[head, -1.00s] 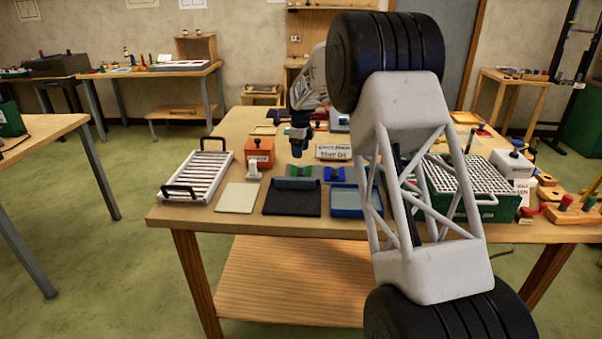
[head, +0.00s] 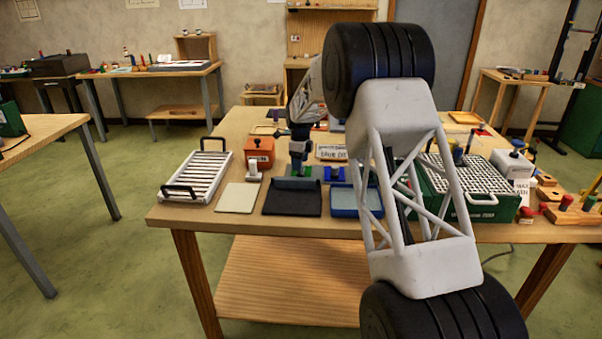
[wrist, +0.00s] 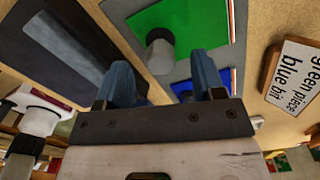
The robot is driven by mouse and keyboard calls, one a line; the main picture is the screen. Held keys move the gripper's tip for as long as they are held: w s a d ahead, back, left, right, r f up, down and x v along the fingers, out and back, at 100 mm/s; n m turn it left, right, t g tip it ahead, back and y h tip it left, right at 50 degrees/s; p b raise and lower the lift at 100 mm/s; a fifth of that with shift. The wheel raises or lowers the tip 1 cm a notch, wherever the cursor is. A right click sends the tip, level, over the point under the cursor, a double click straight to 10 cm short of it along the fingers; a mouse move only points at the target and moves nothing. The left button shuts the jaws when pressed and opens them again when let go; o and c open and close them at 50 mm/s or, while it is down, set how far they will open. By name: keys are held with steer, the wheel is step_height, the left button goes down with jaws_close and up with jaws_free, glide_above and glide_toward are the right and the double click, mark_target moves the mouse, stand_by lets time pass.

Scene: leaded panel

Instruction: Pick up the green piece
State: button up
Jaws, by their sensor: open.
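The green piece (wrist: 187,27) is a flat bright green sheet with a grey round knob (wrist: 160,52) standing on it. It lies on a grey board (wrist: 232,72) in the wrist view. My gripper (wrist: 163,72) is open, with its blue fingers spread apart and the knob near the gap between the fingertips. I cannot tell whether the fingers touch it. Nothing is seen held. In the head view my gripper (head: 298,168) is low over the board, behind the dark tray, and hides part of the green piece.
A blue piece (head: 335,174) is to the right. A dark tray (head: 292,203) and a blue tray (head: 356,204) are in front. A sign (wrist: 294,75) naming green and blue pieces lies nearby.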

steer(key=shift+f, duration=1.25)
steer(key=c, duration=1)
